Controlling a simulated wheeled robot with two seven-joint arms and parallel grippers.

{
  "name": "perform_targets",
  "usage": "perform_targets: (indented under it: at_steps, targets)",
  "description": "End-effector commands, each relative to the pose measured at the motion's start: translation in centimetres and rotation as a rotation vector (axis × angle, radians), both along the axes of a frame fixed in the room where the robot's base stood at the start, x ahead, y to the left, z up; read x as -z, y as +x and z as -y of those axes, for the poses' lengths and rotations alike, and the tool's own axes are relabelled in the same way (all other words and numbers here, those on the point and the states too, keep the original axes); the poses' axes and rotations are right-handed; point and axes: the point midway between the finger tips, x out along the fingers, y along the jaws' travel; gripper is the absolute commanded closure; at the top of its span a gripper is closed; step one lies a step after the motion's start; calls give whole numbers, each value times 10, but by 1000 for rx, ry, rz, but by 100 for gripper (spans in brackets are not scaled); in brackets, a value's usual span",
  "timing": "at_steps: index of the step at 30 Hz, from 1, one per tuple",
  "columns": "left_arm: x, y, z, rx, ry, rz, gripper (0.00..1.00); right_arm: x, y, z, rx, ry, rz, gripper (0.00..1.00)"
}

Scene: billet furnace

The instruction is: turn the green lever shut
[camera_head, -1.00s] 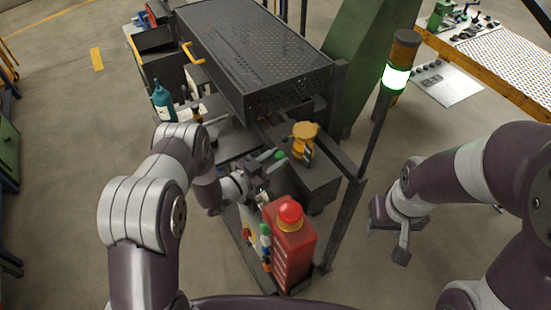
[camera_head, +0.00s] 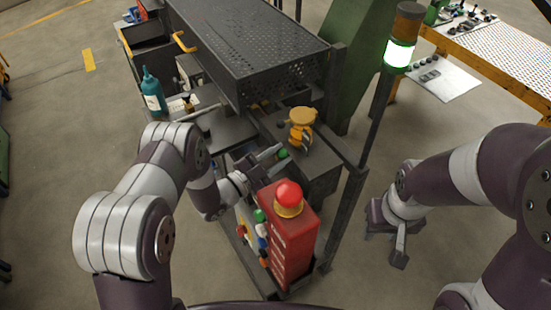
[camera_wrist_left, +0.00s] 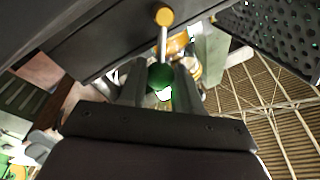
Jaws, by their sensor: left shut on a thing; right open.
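The green lever's round knob (camera_wrist_left: 160,77) sits between the two fingers of my left gripper (camera_wrist_left: 158,85) in the left wrist view. A thin metal rod runs from the knob to a yellow-orange round end (camera_wrist_left: 164,17). In the head view the green knob (camera_head: 283,153) shows at the tips of my left gripper (camera_head: 274,158), beside the dark box under the yellow fitting. My left gripper is shut on the knob. The rod is mostly hidden in the head view. My right gripper (camera_head: 386,241) is open and empty, apart from the frame on the right.
A red box with a red dome button (camera_head: 289,193) stands close below my left gripper. A yellow fitting (camera_head: 302,118) is on the dark box. A perforated dark housing (camera_head: 245,45) overhangs behind. A post with a lit beacon (camera_head: 398,54) stands to the right. A teal bottle (camera_head: 152,90) is at left.

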Motion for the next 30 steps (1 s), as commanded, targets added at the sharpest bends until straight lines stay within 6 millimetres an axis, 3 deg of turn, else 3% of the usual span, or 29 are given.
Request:
perform_targets:
  at_steps: [6, 21, 22, 24, 30]
  targets:
    - [2, -2, 2, 1, 36, 53, 100, 11, 0, 0, 0, 0, 0, 57]
    - [2, -3, 3, 1, 46, 66, 100, 11, 0, 0, 0, 0, 0, 57]
    - [2, -3, 3, 1, 46, 66, 57, 11, 0, 0, 0, 0, 0, 57]
    - [2, -3, 2, 1, 46, 66, 41, 11, 0, 0, 0, 0, 0, 57]
    - [2, -3, 2, 1, 47, 65, 41, 11, 0, 0, 0, 0, 0, 57]
